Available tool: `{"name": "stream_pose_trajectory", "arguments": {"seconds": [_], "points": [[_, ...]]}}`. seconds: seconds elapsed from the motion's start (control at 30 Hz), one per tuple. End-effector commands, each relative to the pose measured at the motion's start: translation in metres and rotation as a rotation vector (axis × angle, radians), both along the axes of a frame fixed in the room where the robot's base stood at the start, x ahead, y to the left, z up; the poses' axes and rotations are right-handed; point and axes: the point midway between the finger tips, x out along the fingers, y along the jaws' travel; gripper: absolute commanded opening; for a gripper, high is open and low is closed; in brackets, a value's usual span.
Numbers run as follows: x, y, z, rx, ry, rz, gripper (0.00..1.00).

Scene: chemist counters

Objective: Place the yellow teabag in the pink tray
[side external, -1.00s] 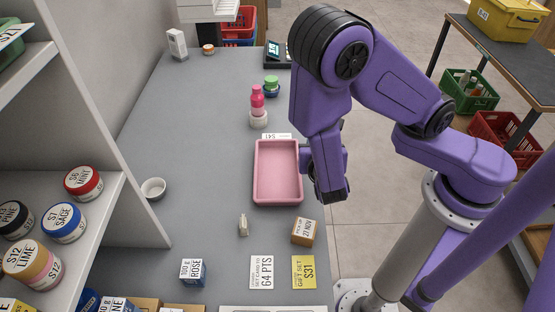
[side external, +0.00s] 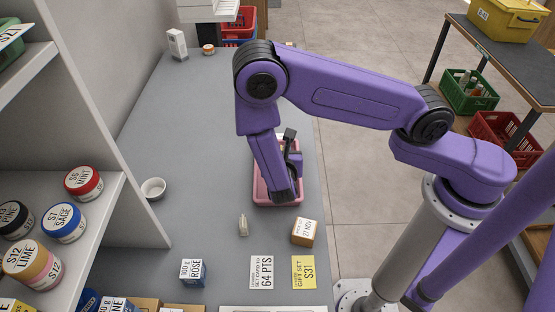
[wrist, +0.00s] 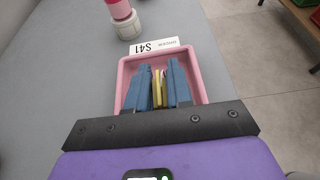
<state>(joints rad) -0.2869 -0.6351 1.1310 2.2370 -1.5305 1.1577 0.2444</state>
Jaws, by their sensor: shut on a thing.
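The pink tray (side external: 262,193) lies on the grey counter, partly hidden by my arm in the side view. My gripper (wrist: 159,80) shows blue fingers in the wrist view, shut on the yellow teabag (wrist: 157,88), a thin flat yellow piece between them. In that view the fingers and teabag appear over the inside of the pink tray (wrist: 203,84). The gripper (side external: 282,195) reaches down at the tray in the side view, where the teabag is hidden. I cannot tell whether the teabag touches the tray floor.
A white S41 sign (wrist: 154,46) stands behind the tray, with a pink-and-white bottle (wrist: 123,18) beyond it. A small brown box (side external: 306,232) and a small pale item (side external: 243,225) stand in front of the tray.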

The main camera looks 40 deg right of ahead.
Motion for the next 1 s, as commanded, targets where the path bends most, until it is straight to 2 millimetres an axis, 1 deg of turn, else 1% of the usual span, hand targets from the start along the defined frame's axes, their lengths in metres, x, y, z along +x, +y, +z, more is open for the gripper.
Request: {"name": "stream_pose_trajectory", "arguments": {"seconds": [0.23,0.4,0.5,0.93,0.97,1.0], "points": [[0.012,0.002,-0.015,0.000,-0.002,-0.002,0.00],[0.011,0.002,-0.035,-0.003,0.002,0.000,0.00],[0.011,0.003,-0.041,-0.001,-0.001,0.000,0.00],[0.011,0.003,-0.046,0.000,0.000,0.000,0.00],[0.011,0.003,-0.046,0.001,-0.001,0.001,0.27],[0.011,0.003,-0.046,0.001,-0.001,0.001,0.40]]}}
